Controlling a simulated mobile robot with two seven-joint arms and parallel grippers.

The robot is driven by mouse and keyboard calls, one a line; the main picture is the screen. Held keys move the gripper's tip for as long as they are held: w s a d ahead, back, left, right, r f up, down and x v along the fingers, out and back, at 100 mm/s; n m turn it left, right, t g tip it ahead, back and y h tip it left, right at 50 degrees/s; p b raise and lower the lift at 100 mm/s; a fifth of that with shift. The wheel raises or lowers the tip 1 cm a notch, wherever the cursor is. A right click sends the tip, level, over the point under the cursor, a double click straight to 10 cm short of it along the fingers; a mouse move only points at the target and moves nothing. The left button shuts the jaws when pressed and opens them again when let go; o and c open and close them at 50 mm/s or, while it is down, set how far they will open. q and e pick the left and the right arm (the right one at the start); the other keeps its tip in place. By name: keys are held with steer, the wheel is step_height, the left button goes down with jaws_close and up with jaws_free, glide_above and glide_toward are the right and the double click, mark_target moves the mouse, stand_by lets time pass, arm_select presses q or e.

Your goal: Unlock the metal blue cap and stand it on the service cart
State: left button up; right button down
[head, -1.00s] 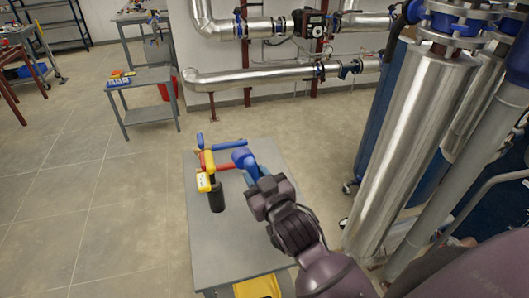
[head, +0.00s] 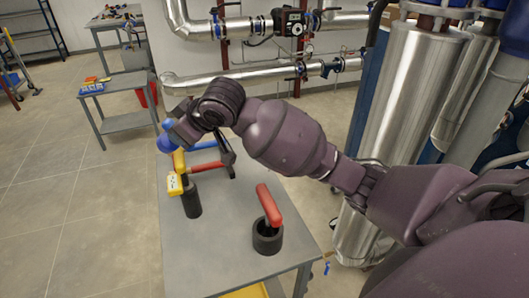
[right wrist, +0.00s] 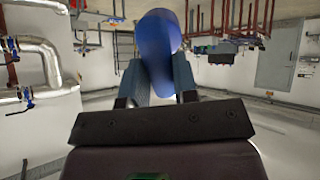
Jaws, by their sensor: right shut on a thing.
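The blue cap (head: 165,141) is a smooth, rounded piece at the far left end of my right arm. In the right wrist view the blue cap (right wrist: 160,45) sits upright between the two fingers of my right gripper (right wrist: 160,85), which is shut on it. In the head view my right gripper (head: 172,130) is partly hidden by its own wrist. It is over or beside the far left corner of the grey service cart (head: 200,255); I cannot tell whether the cap touches anything. My left gripper is not in view.
On the cart stand a black holder (head: 191,202) with yellow and red handles (head: 207,167), and a black cup (head: 267,238) holding a red handle (head: 268,203). The cart's near left part is clear. Metal columns (head: 412,95) stand right; another grey cart (head: 115,82) stands behind.

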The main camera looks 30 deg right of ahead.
steer(key=d+f+n+g+h+b, duration=0.2)
steer(key=d+f+n+g+b, duration=0.35)
steer(key=d, duration=0.55)
steer(key=d+f+n+g+h+b, duration=0.2)
steer(key=d+f+g+h+b, duration=0.3)
steer(key=d+f, duration=0.55)
arm_select(q)
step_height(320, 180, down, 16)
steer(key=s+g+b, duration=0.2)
steer(key=b, duration=0.3)
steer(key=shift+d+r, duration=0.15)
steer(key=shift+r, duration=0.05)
arm_select(e)
steer(key=f, duration=0.1)
steer(key=f+t+y, duration=0.1)
steer(key=f, duration=0.1)
steer(key=d+f+y, duration=0.1)
steer(key=f, duration=0.1)
steer(key=shift+w+d+f+n+t, duration=0.1)
steer(key=shift+w+f+n+t, duration=0.05)
steer(key=shift+w+n+t, duration=0.15)
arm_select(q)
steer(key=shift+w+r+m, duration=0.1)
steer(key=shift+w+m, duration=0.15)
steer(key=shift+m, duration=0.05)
